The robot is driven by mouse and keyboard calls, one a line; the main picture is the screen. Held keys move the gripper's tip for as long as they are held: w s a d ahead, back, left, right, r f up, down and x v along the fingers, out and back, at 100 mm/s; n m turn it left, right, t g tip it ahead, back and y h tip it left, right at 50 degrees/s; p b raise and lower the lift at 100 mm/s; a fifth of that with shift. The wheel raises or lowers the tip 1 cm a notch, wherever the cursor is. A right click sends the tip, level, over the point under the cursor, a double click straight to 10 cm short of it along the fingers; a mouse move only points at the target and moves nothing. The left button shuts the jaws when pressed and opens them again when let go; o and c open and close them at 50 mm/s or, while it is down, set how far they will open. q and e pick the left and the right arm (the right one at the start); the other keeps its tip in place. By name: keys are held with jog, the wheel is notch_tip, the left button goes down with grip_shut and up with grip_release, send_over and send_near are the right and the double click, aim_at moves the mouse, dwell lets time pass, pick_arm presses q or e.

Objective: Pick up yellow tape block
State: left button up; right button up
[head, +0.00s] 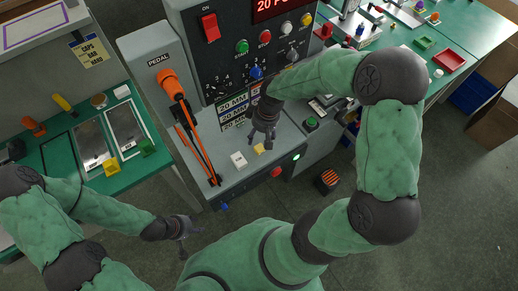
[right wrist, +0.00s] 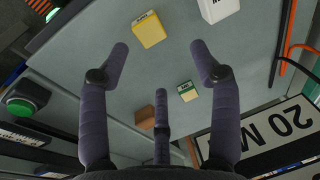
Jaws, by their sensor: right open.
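A small yellow block (head: 259,148) with a pale marked end sits on the grey machine ledge below the control panel. It shows whole in the right wrist view (right wrist: 149,31), beyond the fingertips and near the top. My right gripper (head: 262,138) is open and empty over the ledge, just behind the yellow block in the head view; its spread fingers also show in the right wrist view (right wrist: 160,62). My left gripper (head: 188,232) hangs low in front of the machine, away from the ledge, its fingers spread and empty.
A white block (head: 238,160) stands left of the yellow block. The right wrist view also shows a green-and-cream block (right wrist: 187,92) and a brown block (right wrist: 145,117) on the ledge. An orange lever (head: 186,125) rises at left, and a green button (head: 311,124) is at right.

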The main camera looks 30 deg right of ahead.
aim_at(260, 148)
jog(key=shift+a+f, duration=0.1)
jog(key=shift+f, duration=0.75)
jog(key=f+b, duration=0.2)
jog(key=f, duration=0.1)
jog(key=f+b, duration=0.1)
jog(key=shift+s+f, duration=0.4)
jog(key=shift+f, duration=0.2)
jog(key=c, duration=0.9)
